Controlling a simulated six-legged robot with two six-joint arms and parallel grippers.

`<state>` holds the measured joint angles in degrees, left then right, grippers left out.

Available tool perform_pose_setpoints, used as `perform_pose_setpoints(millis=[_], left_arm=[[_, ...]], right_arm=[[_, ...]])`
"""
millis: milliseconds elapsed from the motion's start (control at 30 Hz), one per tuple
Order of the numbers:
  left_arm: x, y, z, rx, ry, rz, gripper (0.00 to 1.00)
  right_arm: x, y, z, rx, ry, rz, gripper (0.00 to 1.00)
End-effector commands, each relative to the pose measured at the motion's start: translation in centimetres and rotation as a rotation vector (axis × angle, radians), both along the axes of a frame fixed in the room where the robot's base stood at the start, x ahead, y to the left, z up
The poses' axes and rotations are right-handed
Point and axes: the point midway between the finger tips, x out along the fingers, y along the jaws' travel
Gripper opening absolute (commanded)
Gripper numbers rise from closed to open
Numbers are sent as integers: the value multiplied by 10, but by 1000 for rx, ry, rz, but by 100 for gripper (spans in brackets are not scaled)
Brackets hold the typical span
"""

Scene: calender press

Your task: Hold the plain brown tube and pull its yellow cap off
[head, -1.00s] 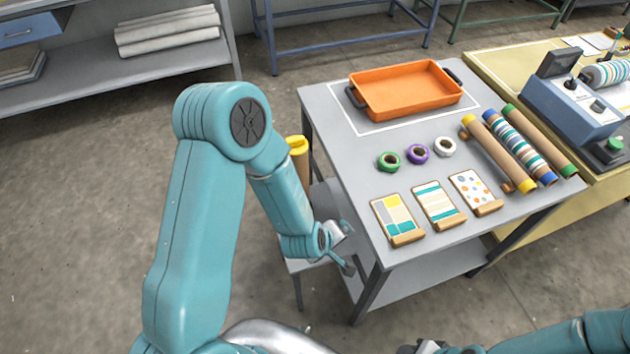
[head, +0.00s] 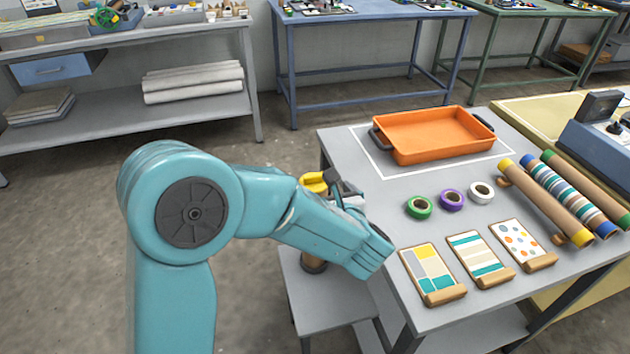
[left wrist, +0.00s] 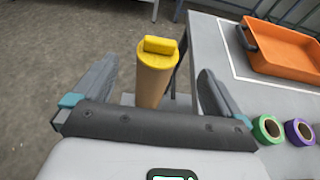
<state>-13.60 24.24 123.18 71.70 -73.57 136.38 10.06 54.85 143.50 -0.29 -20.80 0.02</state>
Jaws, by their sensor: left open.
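A plain brown tube (head: 313,263) with a yellow cap (head: 315,182) stands upright on a low grey stool (head: 335,292), left of the work table. My left arm hides much of the tube in the head view. My left gripper (head: 342,190) is open at cap height, close beside the cap. In the left wrist view the brown tube (left wrist: 152,88) with its yellow cap (left wrist: 158,54) shows between the two spread fingers of my left gripper (left wrist: 153,82), with clear gaps on both sides. My right gripper is out of view.
The grey table (head: 375,215) holds an orange tray (head: 435,135), tape rolls (head: 452,200), sample cards (head: 480,258) and, at the right, other tubes on a rack (head: 550,195), one brown with yellow ends. Its left edge is close to my gripper. Floor at left is clear.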

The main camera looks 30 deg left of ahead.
Motion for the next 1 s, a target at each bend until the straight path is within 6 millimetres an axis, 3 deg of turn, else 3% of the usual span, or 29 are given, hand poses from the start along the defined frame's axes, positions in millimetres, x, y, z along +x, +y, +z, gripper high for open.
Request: perform_pose_setpoints(millis=[200,400,600,933,967,1000], left_arm=[[30,39,-17,0,3,5,100],[52,65,-30,0,2,2,100],[65,79,-37,0,2,-2,100],[67,80,-39,0,2,-3,100],[67,80,-39,0,2,-3,94],[67,80,-39,0,2,-3,80]], right_arm=[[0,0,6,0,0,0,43],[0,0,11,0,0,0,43],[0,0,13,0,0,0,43],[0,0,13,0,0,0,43],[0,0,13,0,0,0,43],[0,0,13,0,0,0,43]])
